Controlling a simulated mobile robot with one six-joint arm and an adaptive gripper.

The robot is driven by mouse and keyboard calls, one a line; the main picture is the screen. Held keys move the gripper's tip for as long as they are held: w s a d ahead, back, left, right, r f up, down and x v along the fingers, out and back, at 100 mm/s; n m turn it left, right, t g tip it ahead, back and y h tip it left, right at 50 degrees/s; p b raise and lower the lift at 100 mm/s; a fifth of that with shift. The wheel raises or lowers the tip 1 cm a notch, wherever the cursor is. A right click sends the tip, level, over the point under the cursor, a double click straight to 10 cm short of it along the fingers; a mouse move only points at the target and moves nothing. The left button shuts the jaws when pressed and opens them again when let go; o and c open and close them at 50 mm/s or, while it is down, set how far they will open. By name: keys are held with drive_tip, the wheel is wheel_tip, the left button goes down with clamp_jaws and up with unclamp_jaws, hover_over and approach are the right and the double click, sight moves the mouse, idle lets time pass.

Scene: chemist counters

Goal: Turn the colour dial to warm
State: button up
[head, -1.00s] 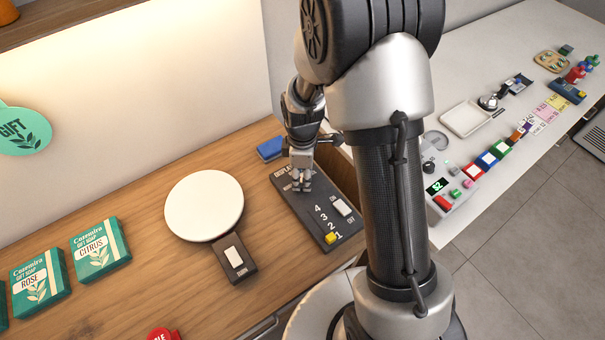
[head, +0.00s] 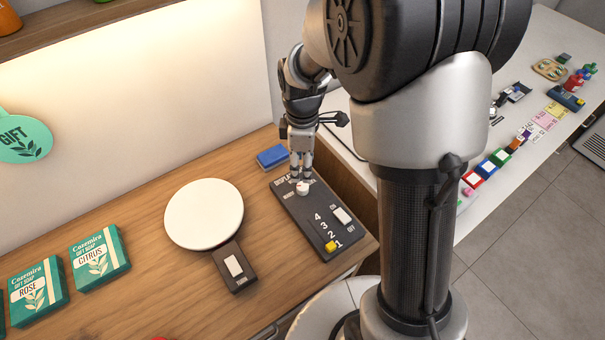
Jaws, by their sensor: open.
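The dark display control panel (head: 312,222) lies on the wooden counter. A small white dial (head: 302,188) sits near its far end; the lettering beside it is too small and partly covered to read, so its setting cannot be told. My gripper (head: 301,176) points down right above the dial, fingers apart, with the tips at or just above it; I cannot tell whether they touch. The panel also has a yellow slider knob (head: 330,246) by the number 1 and a white on/off rocker switch (head: 341,215).
A round white turntable (head: 204,213) with a switch box (head: 235,267) stands left of the panel. A blue block (head: 272,156) lies behind it. Green soap boxes (head: 100,257) are at the left. A white counter (head: 540,130) with many small items is at the right.

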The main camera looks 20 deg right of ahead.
drive_tip(key=shift+r, duration=1.35)
drive_tip(key=s+r+m+t, duration=0.2)
drive_tip(key=s+r+m, duration=0.5)
drive_tip(key=s, duration=0.3)
drive_tip(key=s+r+m+t, duration=0.2)
drive_tip(key=s+r+m, duration=0.4)
drive_tip(key=s, duration=0.5)
drive_tip(key=shift+s+r+m, duration=0.15)
drive_tip(key=shift+r+m, duration=0.25)
drive_tip(key=shift+r, duration=0.5)
drive_tip(key=shift+d, duration=0.1)
